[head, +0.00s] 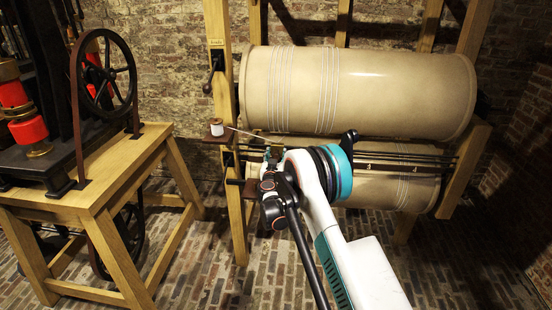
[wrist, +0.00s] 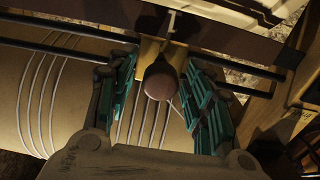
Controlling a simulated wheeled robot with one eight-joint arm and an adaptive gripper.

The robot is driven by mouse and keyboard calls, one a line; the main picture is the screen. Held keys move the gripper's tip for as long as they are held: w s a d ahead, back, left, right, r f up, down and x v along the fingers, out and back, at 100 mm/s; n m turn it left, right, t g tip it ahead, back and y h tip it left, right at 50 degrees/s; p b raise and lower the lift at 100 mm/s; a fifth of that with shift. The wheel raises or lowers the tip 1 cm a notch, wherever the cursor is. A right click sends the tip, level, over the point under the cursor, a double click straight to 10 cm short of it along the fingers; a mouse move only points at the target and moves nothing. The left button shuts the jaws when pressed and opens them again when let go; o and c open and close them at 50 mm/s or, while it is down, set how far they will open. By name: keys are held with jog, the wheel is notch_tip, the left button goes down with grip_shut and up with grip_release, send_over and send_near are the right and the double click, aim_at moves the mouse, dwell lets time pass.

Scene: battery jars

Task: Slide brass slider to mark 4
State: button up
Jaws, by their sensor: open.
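The brass slider (wrist: 150,50) shows in the wrist view as a brass block with a round brown knob (wrist: 160,82), set on dark horizontal rods. My gripper (wrist: 161,74) is open, with its green-padded fingers on either side of the slider and knob. A gap shows beside the knob on both sides. In the head view my gripper (head: 272,157) is by the rods at the left end of the frame, and my arm hides most of the slider. No number for mark 4 is readable in either view.
A large cream cylinder (head: 370,92) with pale wire windings lies above the rods (head: 400,155), and a second cylinder (head: 390,190) lies below. A wooden post (head: 222,110) stands left of my gripper. A wooden bench (head: 95,190) with a wheel machine stands further left.

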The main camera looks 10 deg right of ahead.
grip_shut()
jog(key=s+d, duration=0.6)
jog(key=d, duration=1.3)
jog(key=s+d, duration=0.6)
jog(key=d, duration=1.3)
jog(key=s+d, duration=0.6)
jog(key=d, duration=1.3)
jog(key=shift+s+d, duration=0.25)
jog(key=shift+s, duration=0.1)
jog(key=shift+r, duration=0.1)
grip_release()
jog(key=shift+d, duration=0.15)
jog(key=v, duration=1.2)
